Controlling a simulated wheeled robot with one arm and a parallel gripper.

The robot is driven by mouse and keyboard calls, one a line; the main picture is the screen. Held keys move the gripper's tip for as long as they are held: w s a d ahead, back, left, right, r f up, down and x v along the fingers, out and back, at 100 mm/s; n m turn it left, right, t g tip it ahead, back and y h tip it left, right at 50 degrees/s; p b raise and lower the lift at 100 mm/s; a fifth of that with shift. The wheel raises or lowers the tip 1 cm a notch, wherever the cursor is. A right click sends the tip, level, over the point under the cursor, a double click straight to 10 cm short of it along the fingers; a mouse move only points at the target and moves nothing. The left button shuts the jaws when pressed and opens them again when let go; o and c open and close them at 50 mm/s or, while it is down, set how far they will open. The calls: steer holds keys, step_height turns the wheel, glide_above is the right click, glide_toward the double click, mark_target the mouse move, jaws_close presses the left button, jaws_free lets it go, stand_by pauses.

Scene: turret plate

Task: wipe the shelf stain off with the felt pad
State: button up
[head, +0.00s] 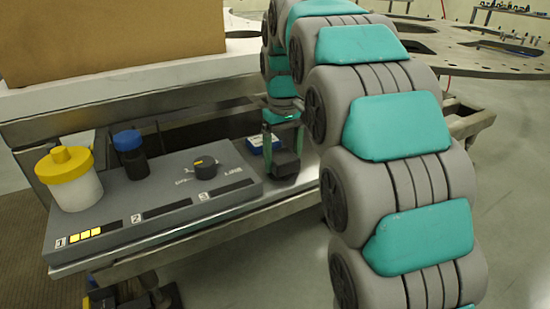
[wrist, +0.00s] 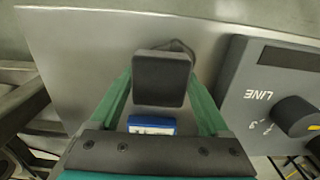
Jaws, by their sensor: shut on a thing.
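My gripper (wrist: 161,88) has its two green fingers closed on the sides of a dark block, which looks like the felt pad (wrist: 162,72). In the head view, my gripper (head: 284,148) is over the right end of the metal shelf (head: 310,165), with the dark pad (head: 285,166) low at its tip. I cannot tell whether the pad touches the shelf. A thin dark curved mark (wrist: 186,46) shows at the pad's upper right edge in the wrist view; I cannot tell whether it is stain or shadow.
A grey control box (head: 150,200) with a knob (head: 204,164) stands left of the pad. A yellow-lidded jar (head: 72,180) and blue-capped bottle (head: 130,155) are on it. A small blue box (head: 262,145) lies beside my gripper. A cardboard box (head: 110,38) is above.

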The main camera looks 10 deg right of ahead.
mark_target(263, 176)
steer(key=shift+w+d+f, duration=0.1)
steer(key=shift+w+d, duration=0.05)
steer(key=shift+d, duration=0.35)
steer(key=shift+w+d+f, duration=0.1)
steer(key=shift+d, duration=0.35)
steer(key=shift+a, duration=0.1)
steer(key=shift+s+a, duration=0.3)
steer(key=shift+a, duration=0.6)
steer(key=shift+s+a, duration=0.3)
steer(key=shift+a, duration=0.55)
steer(key=shift+s+a, duration=0.25)
steer(key=shift+a, duration=0.45)
steer(key=shift+s+a, duration=0.2)
steer(key=shift+a, duration=0.5)
steer(key=shift+a+r, duration=0.15)
steer(key=shift+r, duration=0.05)
steer(key=shift+w+d+r+p, duration=0.1)
steer(key=shift+w+d+p, duration=0.05)
steer(key=shift+d, duration=0.3)
steer(key=shift+w+d+r+p, duration=0.1)
steer(key=shift+w+d+p, duration=0.05)
steer(key=shift+d, duration=0.3)
steer(key=shift+w+d+f, duration=0.1)
steer(key=shift+w+d, duration=0.15)
steer(key=shift+d, duration=0.6)
steer(key=shift+w+d+f, duration=0.1)
steer(key=shift+w+d, duration=0.2)
steer(key=shift+d, duration=0.5)
steer(key=shift+w+d, duration=0.25)
steer(key=shift+d, duration=0.6)
